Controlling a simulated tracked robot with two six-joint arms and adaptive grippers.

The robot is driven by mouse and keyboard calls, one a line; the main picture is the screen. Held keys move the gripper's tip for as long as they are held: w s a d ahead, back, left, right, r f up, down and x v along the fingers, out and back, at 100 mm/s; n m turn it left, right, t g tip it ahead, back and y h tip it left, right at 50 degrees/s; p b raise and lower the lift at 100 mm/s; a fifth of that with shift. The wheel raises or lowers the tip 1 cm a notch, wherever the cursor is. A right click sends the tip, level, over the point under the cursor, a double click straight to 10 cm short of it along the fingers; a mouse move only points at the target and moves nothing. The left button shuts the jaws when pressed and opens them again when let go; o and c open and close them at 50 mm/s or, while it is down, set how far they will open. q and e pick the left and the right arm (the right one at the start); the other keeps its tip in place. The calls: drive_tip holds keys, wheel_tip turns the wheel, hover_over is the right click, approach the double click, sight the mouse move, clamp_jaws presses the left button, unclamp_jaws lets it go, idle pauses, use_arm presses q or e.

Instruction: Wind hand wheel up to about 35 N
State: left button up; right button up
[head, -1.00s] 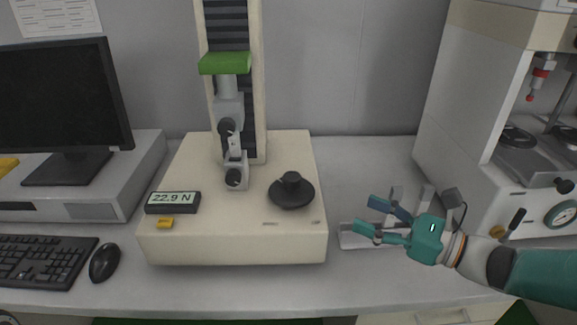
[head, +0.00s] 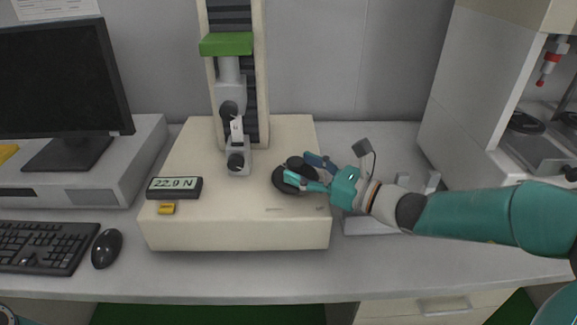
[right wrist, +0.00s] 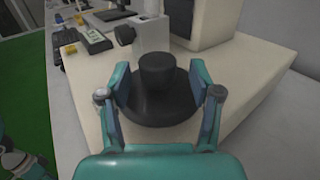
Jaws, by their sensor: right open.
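The black hand wheel (head: 284,180) with its raised hub sits on the right part of the cream tester base (head: 235,230). My right gripper (head: 302,171) is at the wheel and hides part of it. In the right wrist view the right gripper (right wrist: 160,82) is open, with one finger on each side of the wheel hub (right wrist: 159,72). Gaps show between the fingers and the hub. The digital display (head: 174,188) reads 22.9 N. The tester's clamp (head: 237,150) stands on the base left of the wheel.
A yellow object (head: 167,208) lies in front of the display. The tester column (head: 258,90) with a green crosshead (head: 226,44) rises behind. A monitor (head: 62,90), keyboard (head: 45,243) and mouse (head: 106,248) are at left. A white machine (head: 480,90) stands at right.

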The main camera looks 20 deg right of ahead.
drive_tip(key=shift+x, duration=1.15)
drive_tip(key=c, duration=1.2)
drive_tip(key=shift+o, duration=0.2)
drive_tip(key=n+g+y+p, duration=0.2)
drive_tip(key=p, duration=0.1)
drive_tip(key=shift+w+d+r+y, duration=0.1)
drive_tip(key=shift+d+r+y, duration=0.05)
drive_tip(key=shift+r+y, duration=0.2)
drive_tip(key=shift+f+n+g+y+p, duration=0.15)
drive_tip(key=shift+n+g+y+p, duration=0.3)
drive_tip(key=shift+n+g+p, duration=0.25)
drive_tip(key=shift+f, duration=0.1)
